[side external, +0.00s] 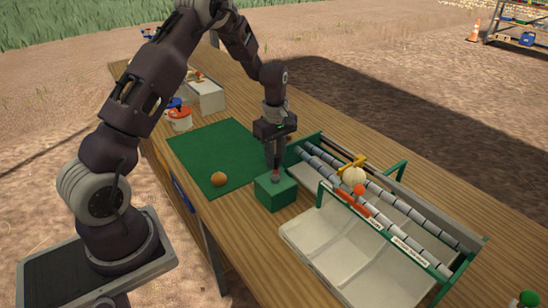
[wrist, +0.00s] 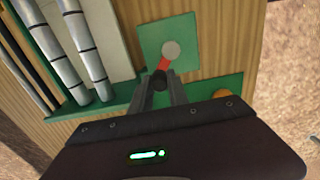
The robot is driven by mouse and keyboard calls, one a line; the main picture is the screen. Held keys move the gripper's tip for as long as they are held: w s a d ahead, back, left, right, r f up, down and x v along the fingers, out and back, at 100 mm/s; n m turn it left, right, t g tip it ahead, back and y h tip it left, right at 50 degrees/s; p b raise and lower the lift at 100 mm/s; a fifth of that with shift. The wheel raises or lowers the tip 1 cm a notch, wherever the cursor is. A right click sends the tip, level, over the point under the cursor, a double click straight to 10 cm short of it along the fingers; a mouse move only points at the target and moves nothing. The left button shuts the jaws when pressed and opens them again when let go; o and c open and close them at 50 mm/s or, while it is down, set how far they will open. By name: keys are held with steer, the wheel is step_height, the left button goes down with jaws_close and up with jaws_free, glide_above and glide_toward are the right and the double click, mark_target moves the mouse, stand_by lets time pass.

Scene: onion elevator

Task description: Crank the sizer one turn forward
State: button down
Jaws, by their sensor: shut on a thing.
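The sizer (side external: 447,271) has a green frame and grey segmented rollers, which also show in the wrist view (wrist: 61,58). A green box (side external: 275,194) stands at its near left end. On the box, the wrist view shows a grey round hub (wrist: 171,50) with a short red crank arm (wrist: 164,64) running to a dark knob (wrist: 159,84). My gripper (side external: 274,172) points down over the box and is shut on the crank knob. Its fingers (wrist: 173,92) flank the knob, partly hiding it.
A pale onion (side external: 353,176) sits on the rollers near a yellow bar (side external: 350,163) and a red ball-topped part (side external: 359,190). A pale sectioned tray (side external: 330,248) lies in front. An orange-brown onion (side external: 218,179) rests on the green mat (side external: 205,146). A red-and-white pot (side external: 180,119) stands behind.

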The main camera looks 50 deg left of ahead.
steer(key=shift+w+d, duration=0.35)
steer(key=shift+d, duration=0.35)
